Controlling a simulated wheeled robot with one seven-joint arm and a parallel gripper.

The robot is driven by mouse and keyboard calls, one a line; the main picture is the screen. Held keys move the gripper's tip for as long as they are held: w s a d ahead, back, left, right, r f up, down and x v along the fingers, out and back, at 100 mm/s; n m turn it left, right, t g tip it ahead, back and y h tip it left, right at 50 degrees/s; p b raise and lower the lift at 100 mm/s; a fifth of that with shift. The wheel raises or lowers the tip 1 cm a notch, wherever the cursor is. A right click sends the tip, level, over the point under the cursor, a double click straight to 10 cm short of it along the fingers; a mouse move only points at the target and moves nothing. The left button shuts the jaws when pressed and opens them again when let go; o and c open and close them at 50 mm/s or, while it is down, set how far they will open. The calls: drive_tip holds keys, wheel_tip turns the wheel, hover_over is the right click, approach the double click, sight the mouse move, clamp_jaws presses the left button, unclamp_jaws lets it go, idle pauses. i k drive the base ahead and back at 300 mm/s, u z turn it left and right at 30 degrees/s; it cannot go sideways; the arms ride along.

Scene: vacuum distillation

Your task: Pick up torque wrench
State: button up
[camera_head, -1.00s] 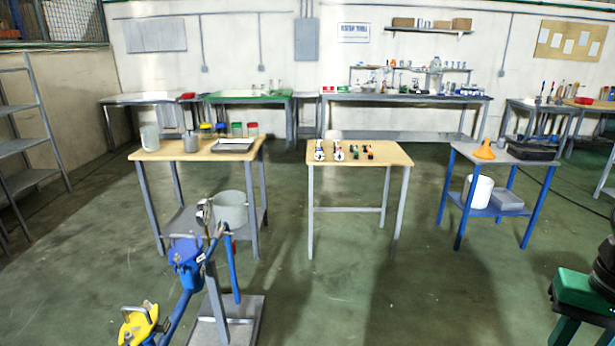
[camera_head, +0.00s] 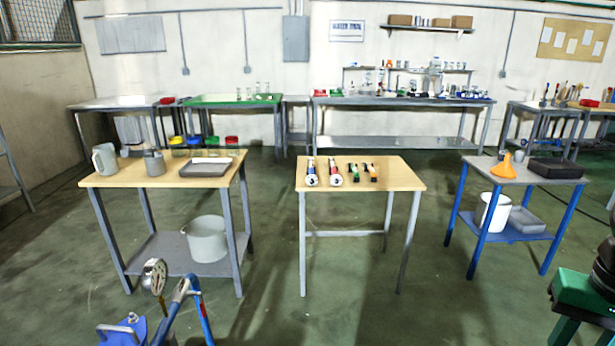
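My gripper is not in view; only dark and green parts of my own body show at the lower right edge, well apart from the table.
A left wooden table (camera_head: 100,181) holds a jug, a pot and a grey tray (camera_head: 206,167). A blue-legged cart (camera_head: 480,166) with an orange funnel (camera_head: 508,166) stands right. A pressure gauge (camera_head: 154,275) on blue pipework is near at lower left. Green floor between the tables is clear.

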sight(310, 160)
drive_tip(key=i, duration=3.1)
drive_tip(key=z, duration=0.45)
